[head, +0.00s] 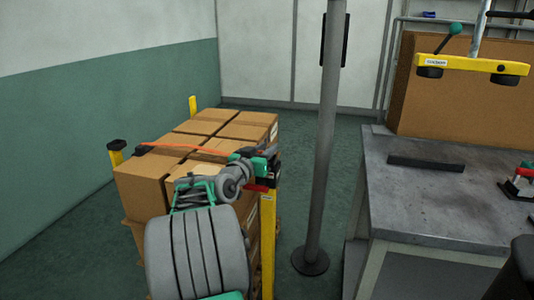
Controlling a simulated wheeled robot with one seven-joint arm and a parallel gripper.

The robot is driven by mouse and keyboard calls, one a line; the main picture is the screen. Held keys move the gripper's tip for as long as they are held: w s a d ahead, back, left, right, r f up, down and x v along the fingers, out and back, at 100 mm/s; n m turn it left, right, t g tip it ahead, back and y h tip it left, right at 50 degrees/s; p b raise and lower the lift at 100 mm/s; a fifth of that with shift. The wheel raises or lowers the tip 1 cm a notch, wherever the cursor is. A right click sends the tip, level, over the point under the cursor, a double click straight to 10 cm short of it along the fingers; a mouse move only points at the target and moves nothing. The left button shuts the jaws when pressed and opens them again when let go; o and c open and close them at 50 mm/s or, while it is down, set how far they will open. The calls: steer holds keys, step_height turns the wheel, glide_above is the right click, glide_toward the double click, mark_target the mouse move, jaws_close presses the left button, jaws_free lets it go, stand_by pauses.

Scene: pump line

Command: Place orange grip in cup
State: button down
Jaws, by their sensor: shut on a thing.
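My gripper (268,160) is at the near right corner of the carton stack, above the top of a yellow post (267,240). It is shut on the orange grip, which is mostly hidden by the jaws and wrist. An orange strap (175,146) runs over the cartons towards my gripper from a black piece at the left edge. A red part (257,187) shows just below my gripper, by the post top. I cannot tell the cup clearly there. Another yellow post (116,153) at the left has a black top.
Strapped cartons (145,185) stand on a pallet, with a third yellow post (193,105) behind. A grey pole (325,150) stands right of them. A grey workbench (430,205) with a large carton and yellow lifting bar (470,65) is at right.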

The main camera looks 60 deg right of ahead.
steer(key=shift+d+f, duration=0.15)
steer(key=shift+d, duration=0.05)
steer(key=shift+f, duration=0.3)
steer(key=c, duration=1.1)
jaws_free()
steer(key=shift+r, duration=0.1)
steer(key=shift+r+p, duration=0.1)
steer(key=shift+p, duration=0.2)
steer(key=shift+w+a, duration=0.1)
steer(key=shift+a, duration=0.25)
steer(key=a, duration=0.3)
steer(key=a+p, duration=0.1)
steer(key=a, duration=0.3)
steer(key=shift+s+a+f, duration=0.1)
steer(key=shift+s+f, duration=0.1)
